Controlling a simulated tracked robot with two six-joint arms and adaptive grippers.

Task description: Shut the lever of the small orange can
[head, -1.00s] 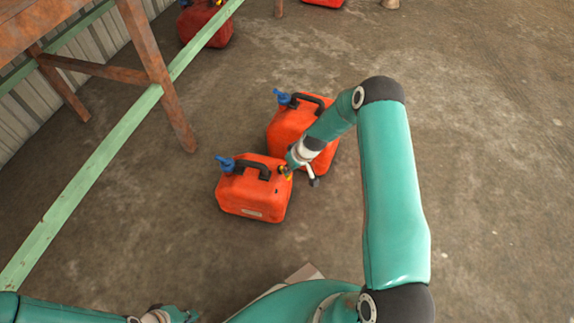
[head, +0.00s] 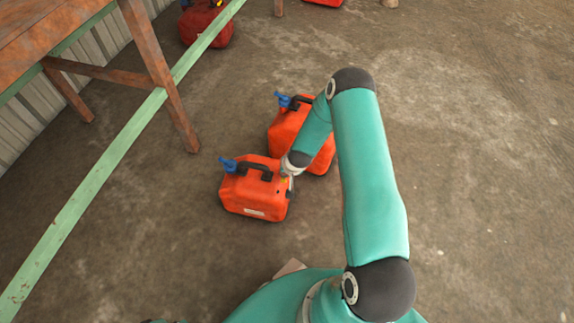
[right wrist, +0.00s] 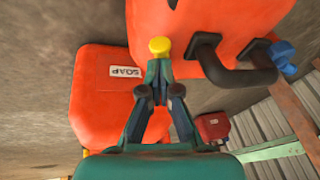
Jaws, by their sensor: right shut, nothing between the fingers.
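The small orange can (head: 250,194) stands upright on the floor in the head view, with a black handle and blue spout on top. In the right wrist view it (right wrist: 225,22) fills the upper right. A yellow knob-like part (right wrist: 160,45) shows at its end away from the spout; I cannot tell whether this is the lever or how it is set. My right gripper (right wrist: 160,92) is shut and empty, its tips just below the yellow part in that view; contact is unclear. In the head view my right arm mostly hides this gripper. My left gripper is not recognisable.
A second, larger-looking orange can (head: 292,127) stands close behind; its "SOAP" label (right wrist: 123,72) shows in the right wrist view. A dark red can (head: 204,26) stands farther back. A rusty table (head: 55,35) and green rail (head: 100,162) are left. Floor at right is clear.

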